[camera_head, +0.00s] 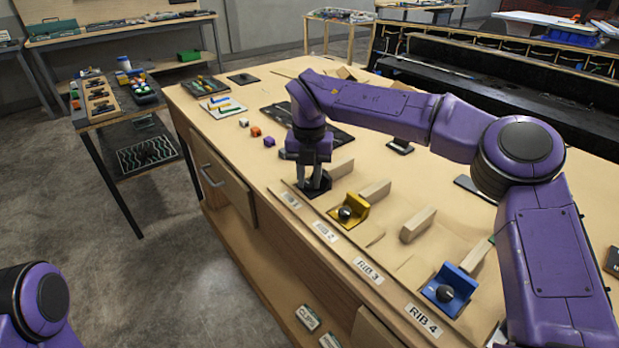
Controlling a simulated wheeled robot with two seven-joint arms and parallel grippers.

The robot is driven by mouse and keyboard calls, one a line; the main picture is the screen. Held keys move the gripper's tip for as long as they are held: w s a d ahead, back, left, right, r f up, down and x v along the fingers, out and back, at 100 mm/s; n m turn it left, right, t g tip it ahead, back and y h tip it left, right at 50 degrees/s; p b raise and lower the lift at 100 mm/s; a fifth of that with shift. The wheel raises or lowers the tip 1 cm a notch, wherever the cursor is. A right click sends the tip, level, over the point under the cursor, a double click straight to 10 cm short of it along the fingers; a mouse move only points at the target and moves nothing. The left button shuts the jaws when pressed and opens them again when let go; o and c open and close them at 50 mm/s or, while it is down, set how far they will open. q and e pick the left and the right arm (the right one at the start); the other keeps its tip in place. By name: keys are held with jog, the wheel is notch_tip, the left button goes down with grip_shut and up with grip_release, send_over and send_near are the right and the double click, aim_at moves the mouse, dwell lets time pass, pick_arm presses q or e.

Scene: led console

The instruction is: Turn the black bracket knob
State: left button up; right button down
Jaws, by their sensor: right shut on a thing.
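The black bracket (322,190) sits near the table's front edge behind the first label, beside a short wooden rib (342,168). My right gripper (314,180) points down over the bracket from above, shut on its knob. The fingers mostly hide the knob, so I cannot make out its angle. My left arm shows only as a purple part at the lower left corner; its gripper is out of the picture.
A yellow bracket (350,208) and a blue bracket (450,290), each with a dark knob, stand further right along the edge. A bare wooden rib (418,225) lies between them.

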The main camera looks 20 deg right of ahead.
aim_at(310, 184)
jog(key=shift+w+r, duration=0.1)
jog(key=shift+r, duration=0.15)
dwell(0.4)
jog(key=c, duration=1.2)
grip_release()
jog(key=shift+o, duration=0.2)
notch_tip(310, 184, up, 10)
jog(key=shift+r, duration=0.25)
